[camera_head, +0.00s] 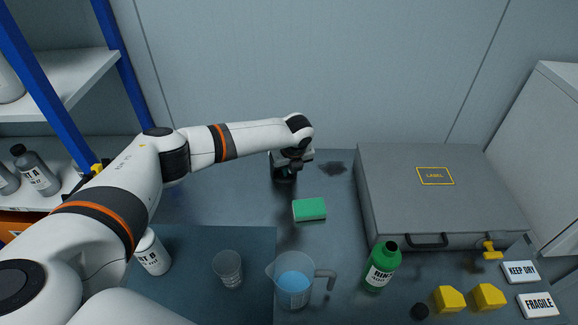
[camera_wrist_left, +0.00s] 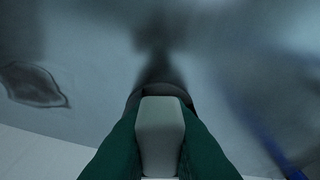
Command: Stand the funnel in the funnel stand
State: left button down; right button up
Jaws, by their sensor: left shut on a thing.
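My left gripper (camera_head: 289,161) is at the far side of the table, below the wrist and close over the tabletop. It is shut on a dark, round-edged thing (camera_head: 284,176), which I take to be the funnel; its shape is mostly hidden by the gripper. In the left wrist view a dark curved rim (camera_wrist_left: 160,90) shows beyond the grey and green parts of the hand. I cannot tell whether it touches anything below. I cannot make out the funnel stand. My right gripper is not in view.
A dark stain (camera_head: 332,167) lies right of the gripper. A green sponge (camera_head: 310,209) lies nearer. A grey case (camera_head: 440,205) fills the right. A blue-filled jug (camera_head: 293,287), clear beaker (camera_head: 228,270), white bottle (camera_head: 153,254) and green bottle (camera_head: 381,267) stand in front.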

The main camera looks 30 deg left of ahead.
pick_arm(q)
jog(key=shift+f, duration=0.1)
jog(key=c, duration=1.5)
grip_release()
jog(key=shift+c, duration=0.2)
jog(key=shift+o, duration=1)
jog(key=shift+s, duration=0.2)
jog(key=shift+w+d, duration=0.1)
jog(key=shift+w, duration=0.05)
